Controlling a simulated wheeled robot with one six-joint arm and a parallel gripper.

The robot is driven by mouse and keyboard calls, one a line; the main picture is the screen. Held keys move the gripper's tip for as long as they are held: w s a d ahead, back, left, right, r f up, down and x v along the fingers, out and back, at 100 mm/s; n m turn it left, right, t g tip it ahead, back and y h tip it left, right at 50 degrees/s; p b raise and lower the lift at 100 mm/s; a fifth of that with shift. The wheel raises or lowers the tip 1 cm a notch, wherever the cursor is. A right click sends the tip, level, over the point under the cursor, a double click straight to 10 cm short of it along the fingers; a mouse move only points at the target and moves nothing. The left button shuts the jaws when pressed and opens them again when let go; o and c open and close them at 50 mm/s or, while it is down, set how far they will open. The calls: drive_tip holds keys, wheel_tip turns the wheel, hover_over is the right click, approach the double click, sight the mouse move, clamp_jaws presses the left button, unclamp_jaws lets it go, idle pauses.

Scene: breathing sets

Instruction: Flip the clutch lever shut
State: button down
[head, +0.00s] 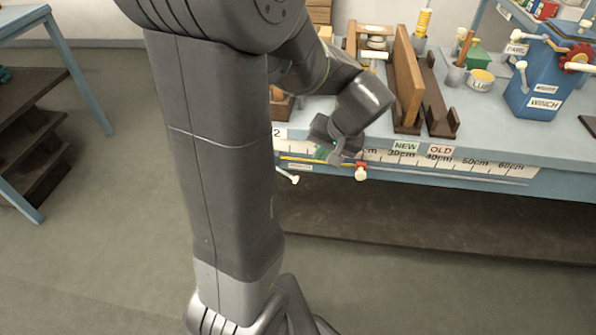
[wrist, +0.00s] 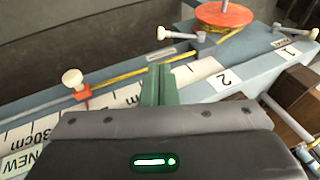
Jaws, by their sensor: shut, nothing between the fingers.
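A small white-knobbed lever (wrist: 181,34) juts from the bench's front edge in the wrist view, beside a small label (wrist: 161,54) too blurred to read. It also shows in the head view (head: 287,176), left of my gripper. I take it to be the clutch lever, but cannot confirm this. My gripper (wrist: 160,70) has its green fingers together and empty. Its tips are over the bench's front edge, apart from the lever in the picture. In the head view my gripper (head: 322,153) is partly hidden by my wrist.
A red slider with a white knob (head: 361,172) sits on the yellow line along the front ruler. An orange disc (wrist: 222,15) and another white-knobbed lever (wrist: 294,33) are beyond the lever. Wooden boards (head: 408,80) stand behind my wrist. The floor in front is clear.

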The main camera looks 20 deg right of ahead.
sight(298, 179)
drive_tip(key=shift+f, duration=0.1)
drive_tip(key=x, duration=1.4)
drive_tip(key=shift+b, duration=0.4)
drive_tip(key=shift+b, duration=0.3)
wheel_tip(298, 179, down, 6)
drive_tip(key=w+a+m+t+y+b, duration=0.1)
drive_tip(key=t+y+b, duration=0.3)
drive_tip(key=b, duration=1.2)
drive_tip(key=shift+w+a+f+y, duration=0.15)
drive_tip(key=shift+a+y, duration=0.4)
drive_tip(key=shift+y, duration=0.35)
drive_tip(key=shift+r+p, duration=0.35)
drive_tip(key=shift+r, duration=0.45)
